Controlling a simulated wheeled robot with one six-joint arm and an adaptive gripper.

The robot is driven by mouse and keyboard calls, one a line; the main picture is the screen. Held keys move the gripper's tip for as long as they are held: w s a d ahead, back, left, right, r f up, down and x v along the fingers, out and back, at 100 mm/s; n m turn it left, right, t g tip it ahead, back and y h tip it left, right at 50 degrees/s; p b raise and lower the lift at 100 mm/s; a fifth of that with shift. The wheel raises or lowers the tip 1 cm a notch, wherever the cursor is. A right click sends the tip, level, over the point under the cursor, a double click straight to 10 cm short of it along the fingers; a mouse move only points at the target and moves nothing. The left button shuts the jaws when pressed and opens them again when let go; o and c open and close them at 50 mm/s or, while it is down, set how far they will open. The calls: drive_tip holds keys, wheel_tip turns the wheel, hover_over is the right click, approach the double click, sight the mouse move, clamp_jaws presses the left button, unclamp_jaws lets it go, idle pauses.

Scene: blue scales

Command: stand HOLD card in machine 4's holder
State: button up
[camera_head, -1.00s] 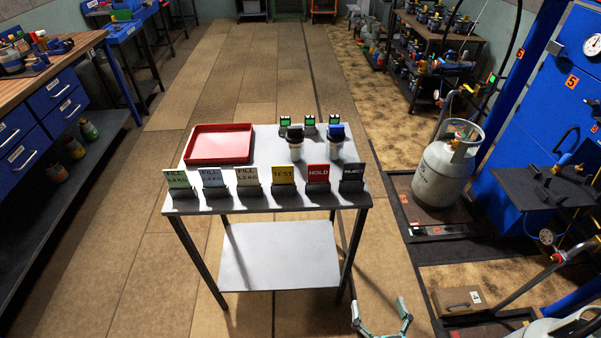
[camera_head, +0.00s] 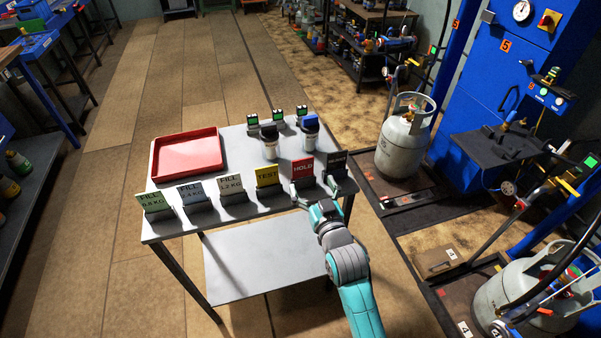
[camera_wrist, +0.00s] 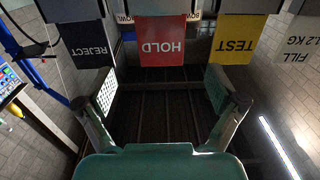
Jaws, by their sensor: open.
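The red HOLD card (camera_head: 302,168) stands in a dark stand at the front of the grey table, between the yellow TEST card (camera_head: 267,176) and the dark REJECT card (camera_head: 336,160). My gripper (camera_head: 315,189) is open and empty just in front of it. In the wrist view the HOLD card (camera_wrist: 162,40) appears upside down, ahead of my open gripper (camera_wrist: 163,93) and between the lines of its two fingers. The cylinder scale marked 4 (camera_head: 463,328) is at the lower right, with a grey gas cylinder (camera_head: 535,300) on it. I cannot make out its card holder.
The table (camera_head: 165,232) also carries several FILL cards (camera_head: 192,192), a red tray (camera_head: 187,155) and two capped containers (camera_head: 310,140). Another cylinder (camera_head: 403,140) stands farther back by the blue cabinet.

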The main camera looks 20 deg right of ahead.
sight(303, 166)
drive_tip(key=shift+w, duration=3.75)
drive_tip(key=c, duration=1.2)
drive_tip(key=shift+r, duration=0.15)
